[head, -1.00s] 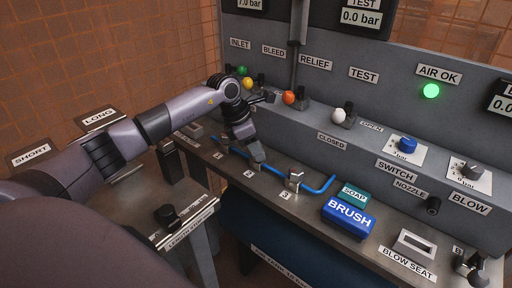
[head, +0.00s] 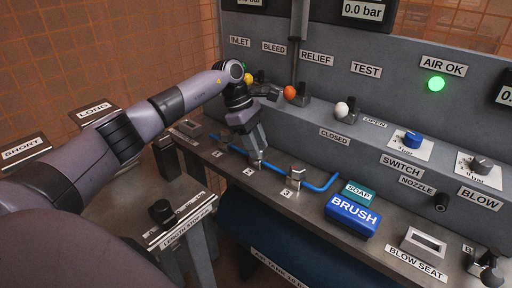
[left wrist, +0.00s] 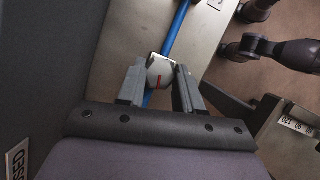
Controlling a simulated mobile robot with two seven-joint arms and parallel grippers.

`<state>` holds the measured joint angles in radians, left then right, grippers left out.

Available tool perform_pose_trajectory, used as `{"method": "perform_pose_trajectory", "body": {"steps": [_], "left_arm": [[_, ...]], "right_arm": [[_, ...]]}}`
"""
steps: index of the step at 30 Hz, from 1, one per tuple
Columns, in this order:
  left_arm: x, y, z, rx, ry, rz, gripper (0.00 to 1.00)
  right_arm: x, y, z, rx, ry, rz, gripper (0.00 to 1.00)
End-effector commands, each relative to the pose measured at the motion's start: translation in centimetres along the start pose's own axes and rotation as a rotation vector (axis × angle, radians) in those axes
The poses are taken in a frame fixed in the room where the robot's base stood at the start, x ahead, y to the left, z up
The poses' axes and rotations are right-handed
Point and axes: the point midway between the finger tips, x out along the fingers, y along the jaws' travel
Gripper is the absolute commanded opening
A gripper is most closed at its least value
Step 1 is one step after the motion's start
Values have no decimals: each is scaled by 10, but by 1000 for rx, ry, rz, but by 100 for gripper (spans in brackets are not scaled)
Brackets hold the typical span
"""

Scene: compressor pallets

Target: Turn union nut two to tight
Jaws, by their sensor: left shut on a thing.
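Union nut two (left wrist: 160,72) is a pale metal nut with a red mark, on the blue tube (left wrist: 177,30) in the left wrist view. My left gripper (left wrist: 160,82) is shut on it, one finger on each side. In the head view my left gripper (head: 256,160) points down onto the nut beside the label 2 (head: 249,171) and mostly hides it. The blue tube (head: 318,188) runs along the bench and bends up at its right end. A metal nut (head: 296,175) stands at label 3, apart from the gripper. My right gripper is not in view.
The blue brush block (head: 352,216) and teal soap block (head: 358,193) lie right of the tube. Behind stands a grey panel with an orange knob (head: 290,92), a white knob (head: 341,109) and a lit green AIR OK lamp (head: 436,84). A stand (head: 183,222) is at front left.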

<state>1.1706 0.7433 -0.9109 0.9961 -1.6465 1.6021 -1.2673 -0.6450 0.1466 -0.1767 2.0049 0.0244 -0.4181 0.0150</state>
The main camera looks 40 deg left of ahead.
Motion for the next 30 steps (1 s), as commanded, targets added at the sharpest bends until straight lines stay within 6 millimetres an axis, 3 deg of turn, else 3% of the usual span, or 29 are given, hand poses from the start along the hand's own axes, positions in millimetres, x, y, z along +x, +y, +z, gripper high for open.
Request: {"method": "perform_pose_trajectory", "body": {"steps": [10, 26, 27, 29, 30], "left_arm": [[0, 1, 0, 131, 0, -53, 4], [0, 1, 0, 152, 1, -63, 4], [0, 1, 0, 152, 1, -62, 45], [0, 1, 0, 152, 1, -62, 61], [0, 1, 0, 152, 1, -62, 61]], "right_arm": [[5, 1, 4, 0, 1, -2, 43], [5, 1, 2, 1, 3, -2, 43], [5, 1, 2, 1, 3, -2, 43], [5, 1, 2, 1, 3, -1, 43], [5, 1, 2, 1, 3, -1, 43]]}}
